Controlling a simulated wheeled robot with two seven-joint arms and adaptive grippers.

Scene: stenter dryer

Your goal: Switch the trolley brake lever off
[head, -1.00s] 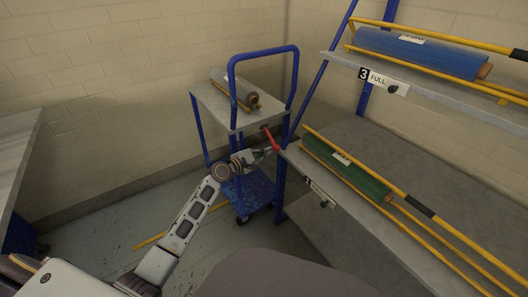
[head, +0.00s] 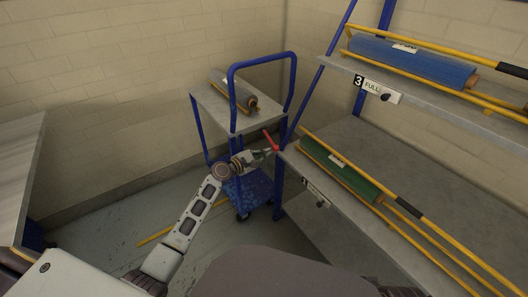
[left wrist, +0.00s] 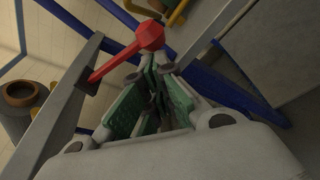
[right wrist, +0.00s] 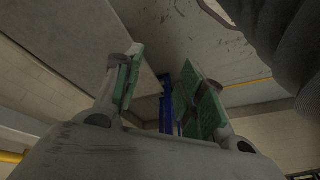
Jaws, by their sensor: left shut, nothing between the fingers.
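The trolley (head: 205,101) has a blue frame and a grey top and stands by the wall. Its red brake lever (head: 267,137) slants down to the right at the trolley's near right side. In the left wrist view the lever (left wrist: 118,58) ends in a red knob just beyond my fingertips. My left gripper (head: 268,153) is shut and empty, close below the lever; I cannot tell whether it touches the knob. Its green-padded fingers (left wrist: 155,75) show together in the left wrist view. My right gripper (right wrist: 160,65) is open and empty, away from the trolley.
A grey roll (head: 232,91) lies on the trolley. A shelf rack (head: 440,160) with blue (head: 415,62) and green (head: 340,168) rolls and yellow bars stands close at the right. A grey table (head: 20,165) is at the left. Floor between is mostly clear.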

